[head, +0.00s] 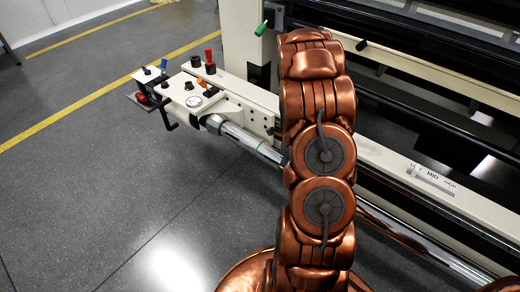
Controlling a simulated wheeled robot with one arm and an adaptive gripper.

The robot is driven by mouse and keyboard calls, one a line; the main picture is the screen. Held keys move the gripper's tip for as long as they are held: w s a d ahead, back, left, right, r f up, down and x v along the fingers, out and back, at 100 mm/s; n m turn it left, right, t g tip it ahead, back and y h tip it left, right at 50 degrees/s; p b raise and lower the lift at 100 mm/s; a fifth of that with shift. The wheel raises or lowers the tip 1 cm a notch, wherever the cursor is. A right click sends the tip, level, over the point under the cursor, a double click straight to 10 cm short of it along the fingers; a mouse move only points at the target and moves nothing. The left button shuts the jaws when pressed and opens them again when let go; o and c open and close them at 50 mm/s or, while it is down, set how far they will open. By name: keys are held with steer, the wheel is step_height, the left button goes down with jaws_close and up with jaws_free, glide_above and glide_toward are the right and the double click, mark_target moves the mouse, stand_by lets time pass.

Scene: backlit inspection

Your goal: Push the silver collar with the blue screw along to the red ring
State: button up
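A shiny silver shaft (240,134) runs from the control end of the machine down to the right, passing behind my copper arm and showing again on its right side (410,236). I cannot make out the silver collar or the red ring; my arm hides the middle of the shaft. My gripper is not in view.
A cream control panel (228,98) with a red-topped lever (209,58), black knobs and a dial stands left of my arm. A cream rail (400,172) and dark rollers lie behind the shaft. The grey floor in front is clear, with yellow lines at the far left.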

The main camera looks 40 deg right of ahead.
steer(key=shift+s+d+p, duration=0.2)
steer(key=shift+s+d, duration=0.05)
steer(key=shift+s, duration=0.75)
steer(key=shift+s+d+p, duration=0.2)
steer(key=shift+s+p, duration=0.05)
steer(key=shift+s, duration=0.8)
steer(key=shift+s+d+p, duration=0.2)
steer(key=shift+s+d, duration=0.05)
steer(key=shift+s, duration=0.75)
steer(key=shift+w, duration=0.15)
stand_by(0.3)
steer(key=shift+w+a+p, duration=0.15)
steer(key=shift+w+p, duration=0.25)
steer(key=shift+w, duration=0.2)
steer(key=shift+r, duration=0.1)
steer(key=shift+r+p, duration=2.75)
steer(key=shift+r, duration=1.65)
